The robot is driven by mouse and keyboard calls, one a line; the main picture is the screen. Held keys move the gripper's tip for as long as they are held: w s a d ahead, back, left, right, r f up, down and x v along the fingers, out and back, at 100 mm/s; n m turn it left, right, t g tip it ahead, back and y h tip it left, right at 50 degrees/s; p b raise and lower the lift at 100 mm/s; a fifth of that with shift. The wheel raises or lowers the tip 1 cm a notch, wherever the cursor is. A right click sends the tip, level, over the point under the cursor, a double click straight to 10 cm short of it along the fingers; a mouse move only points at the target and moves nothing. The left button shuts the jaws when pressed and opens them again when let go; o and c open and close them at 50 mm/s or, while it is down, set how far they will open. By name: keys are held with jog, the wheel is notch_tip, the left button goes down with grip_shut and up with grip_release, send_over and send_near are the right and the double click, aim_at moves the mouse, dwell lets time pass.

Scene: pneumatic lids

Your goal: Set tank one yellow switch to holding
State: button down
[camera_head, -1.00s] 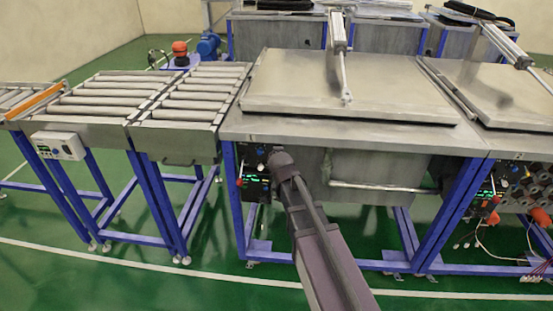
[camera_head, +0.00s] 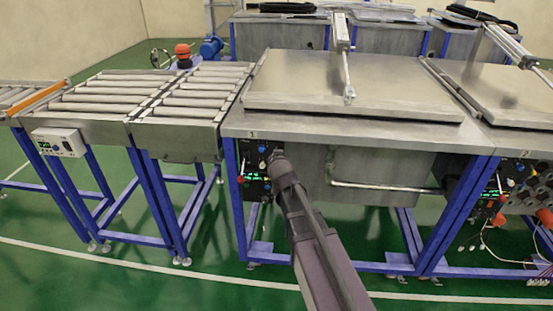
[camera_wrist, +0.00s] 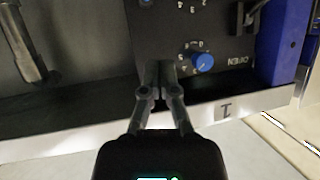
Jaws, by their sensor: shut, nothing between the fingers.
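Tank one (camera_head: 330,128) carries a label "1" on its front edge; that label (camera_wrist: 227,109) also shows upside down in the wrist view. Its black control panel (camera_head: 254,187) hangs at the front left, below the edge. In the wrist view the panel (camera_wrist: 215,22) has a blue knob (camera_wrist: 203,62) with markings around it. My gripper (camera_head: 277,154) is at the panel's upper right in the head view. In the wrist view my gripper (camera_wrist: 160,68) is shut, its fingertips together in front of the panel, left of the blue knob. I cannot make out a yellow switch; the fingers hide part of the panel.
A metal pipe (camera_head: 385,187) runs along the tank's front, right of my arm. A roller conveyor (camera_head: 195,100) stands to the left. A second tank (camera_head: 505,95) stands to the right. The green floor in front is clear.

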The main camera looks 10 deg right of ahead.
jog(key=shift+w+d+f, duration=0.1)
jog(key=shift+d+f, duration=0.05)
jog(key=shift+f, duration=0.2)
jog(key=shift+r, duration=0.25)
jog(key=shift+r+p, duration=0.6)
dwell(0.4)
